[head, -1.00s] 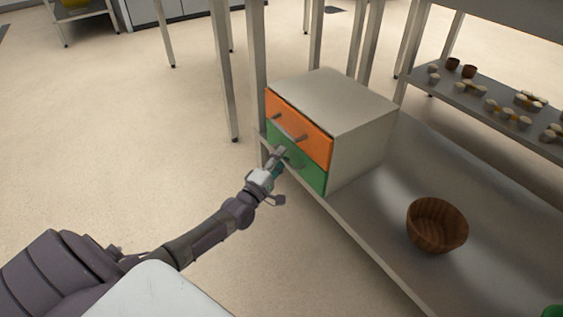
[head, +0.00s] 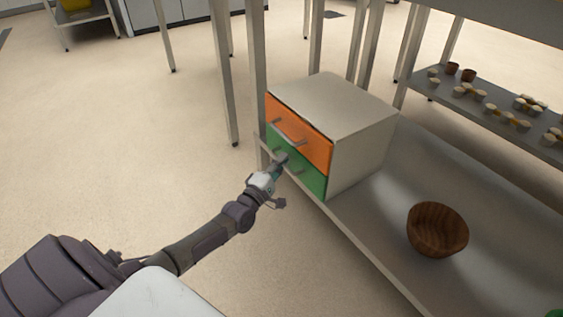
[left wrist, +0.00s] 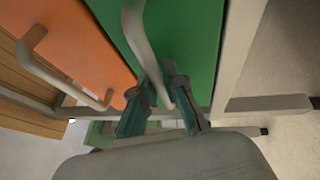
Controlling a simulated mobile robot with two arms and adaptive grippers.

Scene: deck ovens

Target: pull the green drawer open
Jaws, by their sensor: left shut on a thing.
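The green drawer (head: 314,182) is the lower drawer of a small pale cabinet (head: 362,152) and looks closed in the head view. Its bar handle (left wrist: 146,45) crosses the green front in the left wrist view. My left gripper (head: 280,160) is at this handle, in front of the drawer. In the left wrist view its two fingers (left wrist: 162,98) are on either side of the handle's end, shut on it. The fingertips' exact contact is partly hidden in the head view. My right gripper is not in view.
The orange drawer (head: 312,148) is just above, with its own protruding handle (head: 289,134). The cabinet stands at the edge of a metal shelf (head: 375,215). A brown bowl (head: 437,230) sits to the right. A table leg (head: 224,75) stands behind. The floor at left is clear.

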